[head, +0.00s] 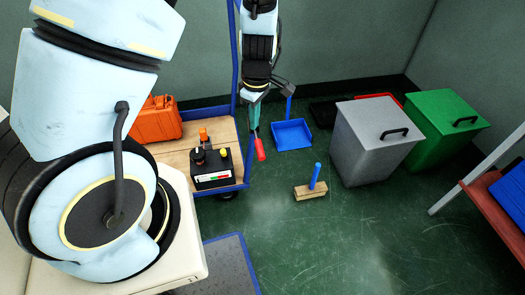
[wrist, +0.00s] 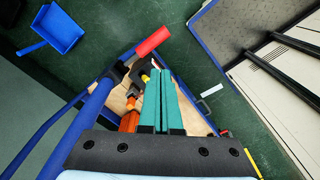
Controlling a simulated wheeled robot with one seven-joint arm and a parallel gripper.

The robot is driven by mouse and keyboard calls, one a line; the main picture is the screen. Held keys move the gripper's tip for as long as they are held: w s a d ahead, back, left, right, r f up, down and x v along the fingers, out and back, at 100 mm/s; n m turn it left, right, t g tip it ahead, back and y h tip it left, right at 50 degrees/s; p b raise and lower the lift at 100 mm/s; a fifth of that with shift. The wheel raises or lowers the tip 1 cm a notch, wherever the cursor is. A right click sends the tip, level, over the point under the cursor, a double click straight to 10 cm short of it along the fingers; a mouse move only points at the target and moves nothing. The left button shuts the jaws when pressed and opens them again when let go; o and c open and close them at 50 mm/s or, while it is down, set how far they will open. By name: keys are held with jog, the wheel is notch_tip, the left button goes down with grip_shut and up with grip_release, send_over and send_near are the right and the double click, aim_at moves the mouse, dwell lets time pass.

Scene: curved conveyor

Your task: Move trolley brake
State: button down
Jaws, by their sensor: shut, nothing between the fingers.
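The trolley has a blue frame (head: 235,60) and a wooden deck (head: 172,152). A lever with a red grip, which looks like the trolley brake (head: 260,149), sticks out at the deck's right edge. In the wrist view the red grip (wrist: 152,41) lies just beyond and left of my fingertips, beside the blue rail (wrist: 92,115). My gripper (head: 253,128), with teal fingers, points down just above the red grip. In the wrist view my gripper (wrist: 164,70) has its fingers side by side, shut and empty. Whether the fingers touch the lever cannot be told.
On the deck are an orange case (head: 155,120) and a black device (head: 213,172) with knobs. On the floor lie a blue dustpan (head: 292,134) and a brush with a wooden head (head: 311,191). Grey (head: 375,145) and green (head: 440,120) bins stand right.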

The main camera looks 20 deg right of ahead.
aim_at(261, 148)
jog(key=shift+n, duration=0.5)
jog(key=d+f, duration=0.2)
jog(key=f, duration=0.1)
jog(key=shift+s+d+f, duration=0.2)
jog(key=shift+s+d, duration=0.15)
jog(key=shift+b, duration=0.3)
jog(key=f+b, duration=0.7)
jog(key=shift+w+a, duration=0.25)
jog(key=shift+a, duration=0.05)
